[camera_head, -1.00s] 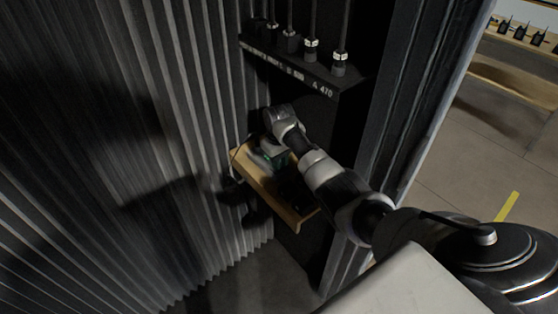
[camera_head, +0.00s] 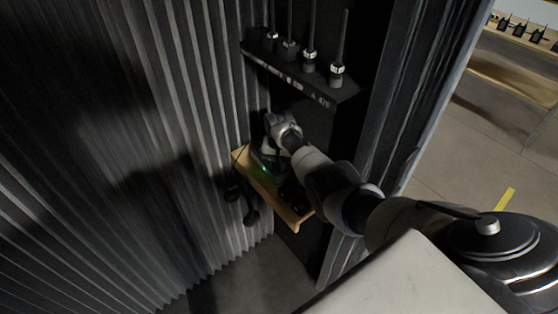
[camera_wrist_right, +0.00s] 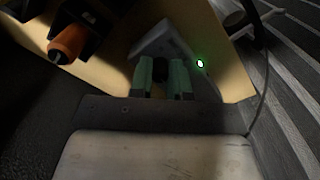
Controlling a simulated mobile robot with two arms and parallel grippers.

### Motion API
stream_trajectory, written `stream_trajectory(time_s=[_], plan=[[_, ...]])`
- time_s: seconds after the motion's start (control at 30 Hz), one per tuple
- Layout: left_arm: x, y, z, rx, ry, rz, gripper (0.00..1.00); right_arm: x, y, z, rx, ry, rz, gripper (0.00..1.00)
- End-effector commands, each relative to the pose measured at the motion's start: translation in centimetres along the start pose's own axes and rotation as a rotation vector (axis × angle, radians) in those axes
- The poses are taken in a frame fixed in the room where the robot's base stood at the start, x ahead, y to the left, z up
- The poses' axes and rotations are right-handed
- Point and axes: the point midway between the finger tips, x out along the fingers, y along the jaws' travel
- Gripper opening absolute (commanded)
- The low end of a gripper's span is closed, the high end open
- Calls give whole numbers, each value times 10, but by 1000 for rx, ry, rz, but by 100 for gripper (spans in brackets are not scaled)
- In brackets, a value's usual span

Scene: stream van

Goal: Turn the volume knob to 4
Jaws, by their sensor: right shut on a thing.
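The volume knob (camera_wrist_right: 161,72) is a small dark round shape in the right wrist view. It sits on a grey box-like device (camera_wrist_right: 180,42) with a lit green light. My right gripper (camera_wrist_right: 162,80) has its two green fingers on either side of the knob and is shut on it. The knob's markings are hidden or too dark to read. In the head view my right arm reaches down to the wooden shelf (camera_head: 293,218), where the green light (camera_head: 264,169) shows and the knob is hidden. My left gripper is not in view.
An orange-tipped tool (camera_wrist_right: 70,42) in a dark holder stands on the same shelf. A dark rack (camera_head: 320,90) with several upright antennas is above. Corrugated wall lies close on the left. A cable (camera_wrist_right: 262,95) runs near the device. A doorway opens at right.

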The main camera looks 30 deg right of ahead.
Motion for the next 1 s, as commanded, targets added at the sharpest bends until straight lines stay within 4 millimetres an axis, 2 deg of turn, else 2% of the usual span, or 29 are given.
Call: stream_trajectory(time_s=[0.3,0.5,1.0], plan=[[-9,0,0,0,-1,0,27,-2,-1,0,292,1,-2,0],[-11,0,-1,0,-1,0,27,-2,-1,-1,424,1,-3,0],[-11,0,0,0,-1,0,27,-1,0,-1,440,1,-2,0]])
